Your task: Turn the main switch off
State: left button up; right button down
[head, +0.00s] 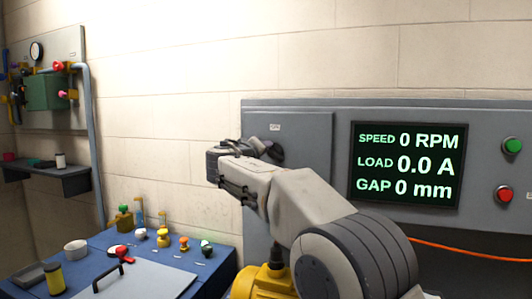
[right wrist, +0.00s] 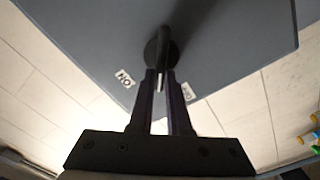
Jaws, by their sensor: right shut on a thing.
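The main switch is a dark rotary handle on a round hub (right wrist: 158,52), mounted on the grey panel. In the right wrist view an ON label (right wrist: 124,79) lies to the left of the handle, and a second label (right wrist: 187,92), partly hidden by a finger, lies to its right. My right gripper (right wrist: 164,76) is shut on the handle, with a finger on either side of it. In the head view my right gripper (head: 225,160) is at the panel's left part and hides most of the switch. My left gripper is not in view.
The panel has a screen (head: 407,164) reading 0 RPM, 0.0 A and 0 mm, with a green button (head: 513,146) and a red button (head: 503,194) to its right. A blue bench (head: 215,262) with several small parts stands at lower left. A yellow motor (head: 262,283) is below my arm.

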jog(key=shift+a+f+n, duration=0.1)
jog(key=shift+f+n, duration=0.15)
jog(key=shift+n, duration=1.05)
jog(key=shift+a+f+n, duration=0.1)
jog(key=shift+f+n, duration=0.1)
jog(key=shift+n, duration=1.1)
jog(key=shift+a+f+n, duration=0.1)
jog(key=shift+f+n, duration=0.15)
jog(key=shift+n, duration=1.05)
jog(key=shift+w+b, duration=0.1)
jog(key=shift+b, duration=0.2)
jog(key=c, duration=0.9)
grip_release()
jog(key=b+v, duration=0.4)
jog(key=v, duration=0.6)
jog(key=shift+s, duration=0.25)
